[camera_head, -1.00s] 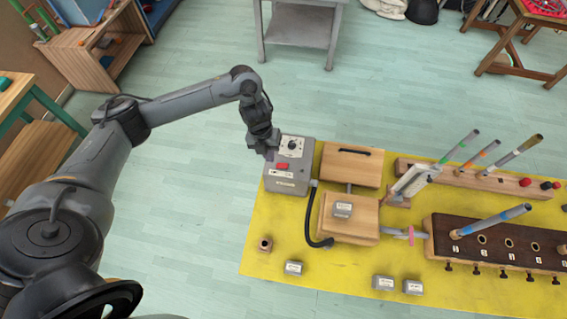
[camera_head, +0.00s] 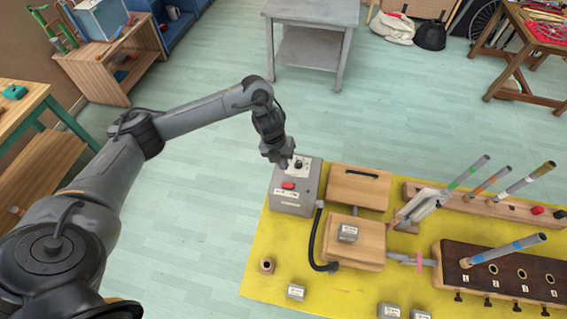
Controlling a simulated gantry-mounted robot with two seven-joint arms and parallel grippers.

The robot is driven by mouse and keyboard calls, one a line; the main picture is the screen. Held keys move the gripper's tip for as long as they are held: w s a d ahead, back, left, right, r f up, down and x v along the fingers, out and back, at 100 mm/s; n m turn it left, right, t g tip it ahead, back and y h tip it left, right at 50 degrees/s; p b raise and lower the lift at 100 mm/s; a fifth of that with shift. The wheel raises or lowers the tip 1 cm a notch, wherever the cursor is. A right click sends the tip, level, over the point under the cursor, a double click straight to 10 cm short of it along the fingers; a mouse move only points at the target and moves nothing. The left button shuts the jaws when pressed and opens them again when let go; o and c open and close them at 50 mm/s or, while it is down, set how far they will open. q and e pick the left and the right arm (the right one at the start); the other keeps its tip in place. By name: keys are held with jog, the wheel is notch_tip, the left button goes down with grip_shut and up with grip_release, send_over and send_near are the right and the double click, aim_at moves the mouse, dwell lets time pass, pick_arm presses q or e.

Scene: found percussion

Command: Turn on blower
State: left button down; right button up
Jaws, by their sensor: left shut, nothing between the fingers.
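The blower control box (camera_head: 291,206) is a grey box at the back left corner of the yellow board. Its top has a red switch (camera_head: 288,186) and a white dial plate with a black knob (camera_head: 299,164). A black hose runs from near the box to a wooden box (camera_head: 345,253). My left gripper (camera_head: 283,163) is shut and empty, pointing down at the back of the control box, beside the knob. I cannot tell whether it touches the box. The fingertips are small and partly blend with the box. My right gripper is not in view.
The yellow board (camera_head: 250,285) also bears a second wooden box (camera_head: 357,187), small grey labelled blocks, a rail with coloured tubes (camera_head: 470,202) and a dark block with holes (camera_head: 500,270). A grey table (camera_head: 311,12) stands behind. The floor left of the board is clear.

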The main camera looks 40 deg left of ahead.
aim_at(291, 185)
pick_arm(q)
jog(key=p+x, duration=0.1)
jog(key=x, duration=1)
jog(key=shift+d+f, duration=0.1)
jog(key=shift+f, duration=0.25)
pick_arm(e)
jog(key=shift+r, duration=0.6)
